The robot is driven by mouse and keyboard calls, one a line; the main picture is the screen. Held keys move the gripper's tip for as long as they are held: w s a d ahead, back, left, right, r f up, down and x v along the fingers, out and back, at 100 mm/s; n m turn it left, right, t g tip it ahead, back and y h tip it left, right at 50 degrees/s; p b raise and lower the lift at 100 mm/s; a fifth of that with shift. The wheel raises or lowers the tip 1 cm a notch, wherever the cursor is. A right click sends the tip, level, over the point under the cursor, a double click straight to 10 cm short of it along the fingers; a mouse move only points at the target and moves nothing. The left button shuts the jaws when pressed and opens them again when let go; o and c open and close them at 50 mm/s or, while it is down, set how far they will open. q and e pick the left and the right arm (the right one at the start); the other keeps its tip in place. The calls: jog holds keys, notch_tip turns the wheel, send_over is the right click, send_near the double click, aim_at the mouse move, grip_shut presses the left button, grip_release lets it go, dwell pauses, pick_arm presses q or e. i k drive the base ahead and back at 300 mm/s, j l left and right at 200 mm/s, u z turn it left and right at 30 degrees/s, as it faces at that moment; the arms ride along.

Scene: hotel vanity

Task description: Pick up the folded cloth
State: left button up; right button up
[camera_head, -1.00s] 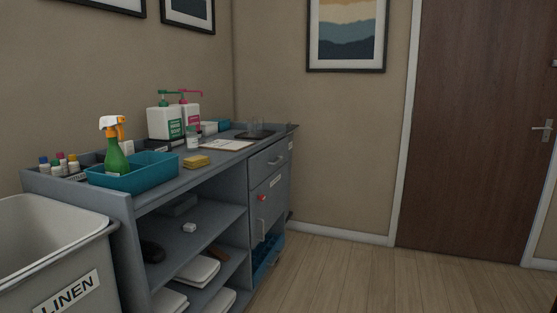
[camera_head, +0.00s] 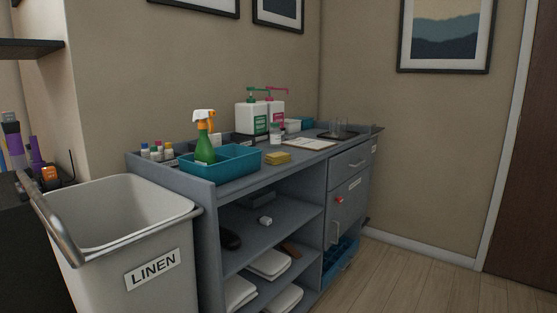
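White folded cloths lie on the lower shelves of the grey vanity unit (camera_head: 205,198). One folded cloth (camera_head: 269,263) is on the middle-lower shelf. Another folded cloth (camera_head: 238,291) lies lower at the left, and a third (camera_head: 285,299) lies lower at the right, partly cut off by the picture's bottom edge. A yellow item (camera_head: 278,158), a sponge or small folded cloth, lies on the countertop right of the teal caddy (camera_head: 237,165). Neither of my grippers shows in the head view.
A grey linen bin (camera_head: 115,250) with a metal handle stands at the left front of the unit. A green spray bottle (camera_head: 204,143) stands in the caddy. Pump bottles (camera_head: 251,119), a clipboard (camera_head: 305,143) and a glass (camera_head: 338,128) are farther back. The wooden floor (camera_head: 420,275) at right is clear.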

aim_at(278, 158)
jog(key=i, duration=0.85)
jog(key=z, duration=0.05)
